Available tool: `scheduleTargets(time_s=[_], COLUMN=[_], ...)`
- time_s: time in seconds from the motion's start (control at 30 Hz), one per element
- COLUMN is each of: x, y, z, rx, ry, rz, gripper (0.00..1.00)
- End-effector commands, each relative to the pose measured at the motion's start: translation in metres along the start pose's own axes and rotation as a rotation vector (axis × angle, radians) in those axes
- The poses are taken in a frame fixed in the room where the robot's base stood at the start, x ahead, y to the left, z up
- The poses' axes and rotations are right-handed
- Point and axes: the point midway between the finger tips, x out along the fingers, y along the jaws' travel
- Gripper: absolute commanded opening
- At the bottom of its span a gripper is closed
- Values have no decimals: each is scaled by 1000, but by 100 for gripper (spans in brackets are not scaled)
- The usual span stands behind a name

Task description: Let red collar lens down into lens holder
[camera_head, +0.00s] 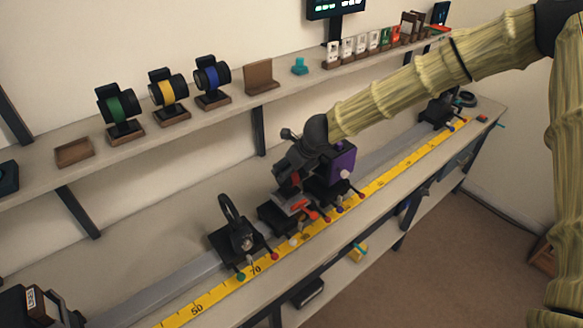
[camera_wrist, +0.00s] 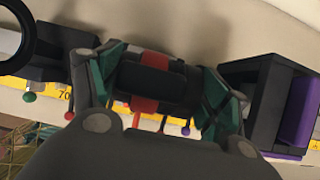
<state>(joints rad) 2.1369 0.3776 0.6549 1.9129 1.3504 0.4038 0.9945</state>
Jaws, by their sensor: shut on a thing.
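The red collar lens, a dark barrel with a red band (camera_wrist: 144,104), is between the green-padded fingers of my gripper (camera_wrist: 160,84) in the wrist view. In the head view my gripper (camera_head: 292,186) points down over the rail, shut on the lens; some red shows at its fingers. The lens holder (camera_head: 272,216) looks like the black carriage on the rail directly beneath. My gripper and the lens cover much of it. I cannot tell whether the lens touches the holder.
A black carriage with an upright ring (camera_head: 229,209) stands left of my gripper. A purple-faced block (camera_head: 342,160) stands close on the right. A yellow scale (camera_head: 208,300) runs along the bench front. The shelf behind holds green, yellow and blue collar lenses (camera_head: 212,75) and an empty wooden stand (camera_head: 261,76).

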Motion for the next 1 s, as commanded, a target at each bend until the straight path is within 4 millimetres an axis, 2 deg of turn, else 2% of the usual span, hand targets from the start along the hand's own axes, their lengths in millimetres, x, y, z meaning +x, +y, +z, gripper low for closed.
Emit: scheduleTargets(time_s=[1.0], x=[6], y=[0], z=[-3], rx=[1], ry=[-1], rz=[0], gripper=[39])
